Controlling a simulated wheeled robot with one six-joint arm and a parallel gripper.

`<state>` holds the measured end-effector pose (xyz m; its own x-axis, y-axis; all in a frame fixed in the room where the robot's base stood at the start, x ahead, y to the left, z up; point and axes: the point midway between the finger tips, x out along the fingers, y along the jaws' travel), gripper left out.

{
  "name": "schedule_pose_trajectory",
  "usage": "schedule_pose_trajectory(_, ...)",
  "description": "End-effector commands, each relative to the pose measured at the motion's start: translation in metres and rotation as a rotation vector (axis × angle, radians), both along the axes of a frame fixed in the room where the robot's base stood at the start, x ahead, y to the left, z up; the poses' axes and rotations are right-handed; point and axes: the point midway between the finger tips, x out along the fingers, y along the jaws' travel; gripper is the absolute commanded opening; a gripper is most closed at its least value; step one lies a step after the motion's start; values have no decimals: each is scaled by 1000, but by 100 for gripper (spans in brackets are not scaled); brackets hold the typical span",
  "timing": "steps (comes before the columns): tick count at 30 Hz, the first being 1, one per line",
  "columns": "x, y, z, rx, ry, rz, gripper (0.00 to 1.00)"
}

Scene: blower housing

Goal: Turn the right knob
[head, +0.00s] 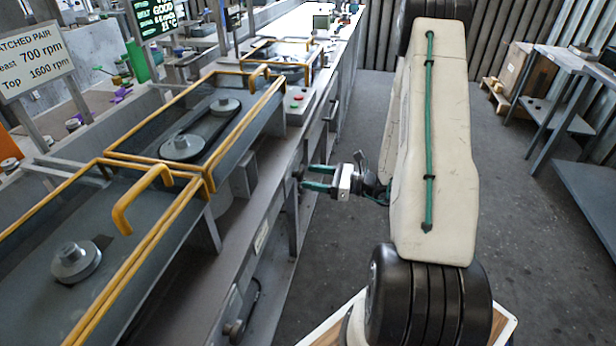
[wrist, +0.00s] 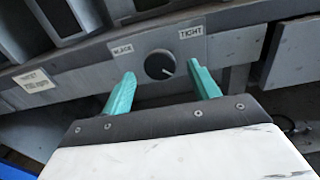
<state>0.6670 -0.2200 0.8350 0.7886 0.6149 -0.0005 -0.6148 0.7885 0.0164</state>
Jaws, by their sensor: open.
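In the wrist view a round black knob (wrist: 160,65) with a white pointer line sits on a grey panel. The line points to the lower right. A label reading SLACK (wrist: 122,49) is at its upper left, and one reading TIGHT (wrist: 191,33) at its upper right. My gripper (wrist: 161,74) is open, its two green fingers on either side of the knob in the picture. I cannot tell whether they touch it. In the head view my gripper (head: 311,178) points left at the bench front. The knob there is too small to make out clearly.
Another knob (head: 234,328) is low on the bench front, nearer me. Yellow-framed guards (head: 155,190) cover pulleys and a belt on the bench. A sign (head: 37,60) gives speeds, and a screen (head: 155,15) reads GOOD. Clear floor (head: 345,240) lies right of the bench.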

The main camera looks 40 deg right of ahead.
Motion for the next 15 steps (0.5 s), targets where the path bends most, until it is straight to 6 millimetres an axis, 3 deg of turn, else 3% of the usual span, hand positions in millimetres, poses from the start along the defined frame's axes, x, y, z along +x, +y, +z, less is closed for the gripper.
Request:
schedule_pose_trajectory(6, -30, -24, 0, 0, 0, -4, 60)
schedule_pose_trajectory(15, -44, -34, 0, 1, 1, 1, 60)
